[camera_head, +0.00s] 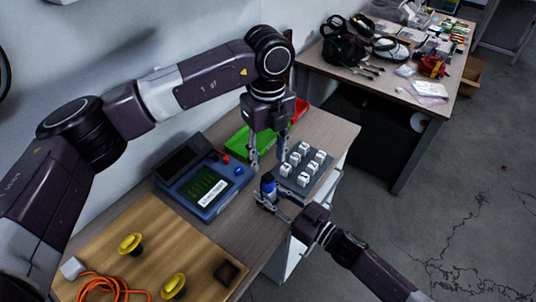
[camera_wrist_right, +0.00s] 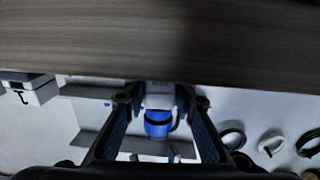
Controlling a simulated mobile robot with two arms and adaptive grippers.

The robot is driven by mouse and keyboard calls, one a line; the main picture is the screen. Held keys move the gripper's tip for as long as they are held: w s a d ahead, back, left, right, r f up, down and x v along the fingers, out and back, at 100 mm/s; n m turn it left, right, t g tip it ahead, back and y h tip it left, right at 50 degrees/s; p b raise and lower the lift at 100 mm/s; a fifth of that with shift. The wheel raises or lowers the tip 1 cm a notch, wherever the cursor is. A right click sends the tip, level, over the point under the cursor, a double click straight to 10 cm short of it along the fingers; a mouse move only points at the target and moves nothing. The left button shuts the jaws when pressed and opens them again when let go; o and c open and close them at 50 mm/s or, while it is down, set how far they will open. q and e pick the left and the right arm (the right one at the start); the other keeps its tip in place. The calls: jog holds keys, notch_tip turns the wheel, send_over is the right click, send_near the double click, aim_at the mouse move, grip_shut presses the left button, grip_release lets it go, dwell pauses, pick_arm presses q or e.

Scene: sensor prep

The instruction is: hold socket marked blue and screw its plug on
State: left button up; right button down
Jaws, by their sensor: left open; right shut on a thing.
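My right gripper (camera_head: 268,203) is shut on a small blue-and-white piece, which I take to be the socket marked blue (camera_head: 268,186). It stands up from the fingers at the table's front edge. In the right wrist view, my right gripper's fingers (camera_wrist_right: 160,102) flank the socket's blue body (camera_wrist_right: 158,122), with a pale part against it. I cannot tell whether a plug is on it. My left gripper (camera_head: 268,168) is open, fingers pointing down, just above and behind the socket. No plug shows clearly between its fingers.
A grey rack (camera_head: 289,181) with several white marked cubes stands close right of the grippers. A wooden board (camera_head: 165,245) with yellow knobs lies nearer.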

aim_at(268, 176)
dwell(0.4)
pick_arm(q)
jog(key=shift+f, duration=4)
